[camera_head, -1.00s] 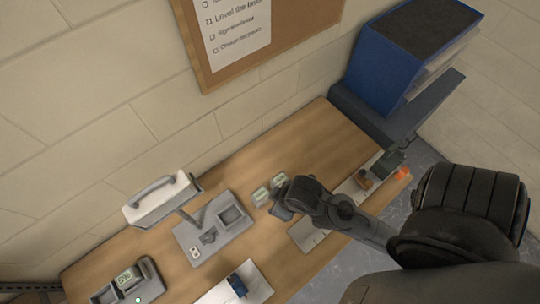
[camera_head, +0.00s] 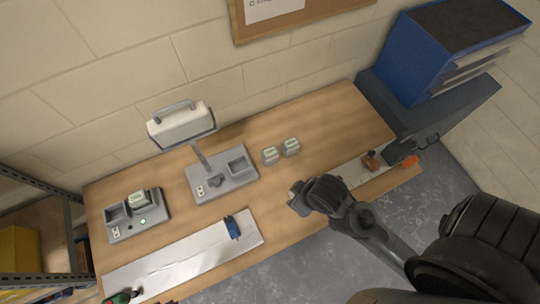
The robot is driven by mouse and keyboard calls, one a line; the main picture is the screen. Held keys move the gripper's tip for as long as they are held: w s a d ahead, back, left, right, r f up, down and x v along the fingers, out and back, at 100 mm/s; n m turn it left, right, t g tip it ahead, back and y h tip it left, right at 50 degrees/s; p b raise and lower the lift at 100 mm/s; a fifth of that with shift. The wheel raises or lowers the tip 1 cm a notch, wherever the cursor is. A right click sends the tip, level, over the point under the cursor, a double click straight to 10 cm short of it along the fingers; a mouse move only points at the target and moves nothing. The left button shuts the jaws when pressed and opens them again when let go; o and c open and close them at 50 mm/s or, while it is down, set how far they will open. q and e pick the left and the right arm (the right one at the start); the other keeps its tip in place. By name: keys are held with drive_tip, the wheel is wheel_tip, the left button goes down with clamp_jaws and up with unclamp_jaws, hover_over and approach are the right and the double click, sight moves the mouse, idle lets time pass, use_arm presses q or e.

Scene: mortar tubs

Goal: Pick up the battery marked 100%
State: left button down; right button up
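Two small grey batteries with pale greenish displays stand side by side on the wooden table: a left one (camera_head: 270,156) and a right one (camera_head: 291,146). A third battery (camera_head: 139,197) sits in the right part of a grey charger (camera_head: 122,233) with a lit green light, at the table's left end. The display markings are too small to read. My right gripper (camera_head: 296,197) is near the table's front edge, in front of the two loose batteries and apart from them. Its fingers are small and dark, and their opening is unclear. My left gripper is not in view.
A grey lamp base (camera_head: 222,178) carries a white lamp head (camera_head: 181,125) left of the loose batteries. A light board (camera_head: 185,254) with a blue tool (camera_head: 232,228) lies along the front. Blue and grey cases (camera_head: 400,65) stand at the right. Table around the batteries is partly clear.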

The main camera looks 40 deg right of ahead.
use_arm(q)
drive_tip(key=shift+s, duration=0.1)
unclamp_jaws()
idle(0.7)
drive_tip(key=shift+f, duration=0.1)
